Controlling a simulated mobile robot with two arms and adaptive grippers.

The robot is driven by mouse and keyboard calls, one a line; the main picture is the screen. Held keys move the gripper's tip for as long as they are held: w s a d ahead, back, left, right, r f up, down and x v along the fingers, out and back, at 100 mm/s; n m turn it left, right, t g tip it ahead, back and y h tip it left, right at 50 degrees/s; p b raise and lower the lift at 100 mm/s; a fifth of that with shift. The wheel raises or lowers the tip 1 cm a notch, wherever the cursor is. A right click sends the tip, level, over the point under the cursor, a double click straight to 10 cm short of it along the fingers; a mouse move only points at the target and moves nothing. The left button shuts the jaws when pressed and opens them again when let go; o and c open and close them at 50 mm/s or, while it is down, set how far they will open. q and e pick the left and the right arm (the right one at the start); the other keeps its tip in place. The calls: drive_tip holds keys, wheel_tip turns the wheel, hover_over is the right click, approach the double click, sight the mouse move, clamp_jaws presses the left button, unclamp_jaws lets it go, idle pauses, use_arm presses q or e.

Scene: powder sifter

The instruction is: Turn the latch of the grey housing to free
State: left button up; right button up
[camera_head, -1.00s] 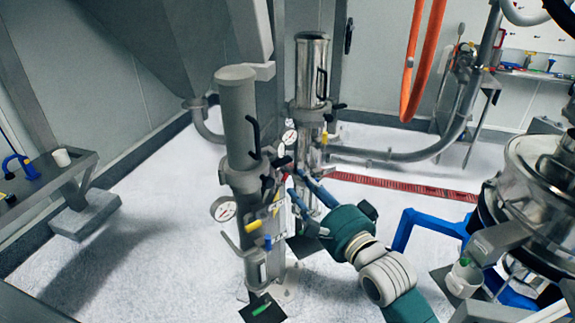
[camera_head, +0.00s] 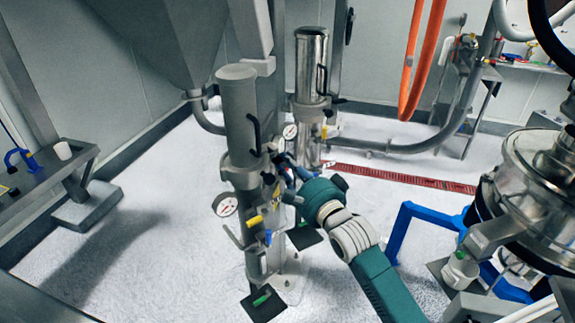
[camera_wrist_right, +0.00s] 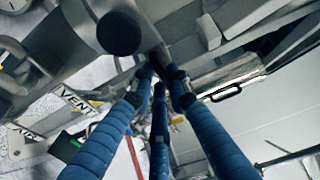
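The grey housing (camera_head: 240,115) is an upright grey cylinder on a stand near the middle of the head view, with a dark side handle. My right gripper (camera_head: 291,174) is at its right side, around the height of its lower collar. In the right wrist view, the blue fingers (camera_wrist_right: 159,78) converge with their tips close together by dark and grey parts of the housing. The latch is not clearly distinguishable there; the fingertips and parts around them hide it. I cannot tell whether the fingers hold anything. My left gripper is not in view.
A shiny steel cylinder (camera_head: 311,75) stands just behind. Pressure gauges (camera_head: 225,204) and yellow and blue valve handles (camera_head: 254,221) crowd the grey housing's stand. A steel machine with a blue frame (camera_head: 405,228) is at right. Open floor (camera_head: 150,230) lies left.

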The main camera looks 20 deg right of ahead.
clamp_jaws()
drive_tip(key=n, duration=0.3)
drive_tip(key=shift+d+f+n+t+b, duration=0.15)
drive_tip(key=shift+n+t+b, duration=0.15)
drive_tip(key=shift+b, duration=0.1)
drive_tip(key=shift+w+d+n+y+b, duration=0.1)
drive_tip(key=shift+n+y+b, duration=0.45)
drive_tip(key=shift+n, duration=2.2)
drive_tip(key=shift+d+n+y+b, duration=0.1)
drive_tip(key=shift+n+y+b, duration=0.45)
drive_tip(key=shift+n, duration=2.15)
drive_tip(key=shift+w+d+n+y+b, duration=0.1)
drive_tip(key=shift+n+y+b, duration=0.45)
drive_tip(key=shift+n, duration=2.2)
drive_tip(key=shift+y, duration=0.25)
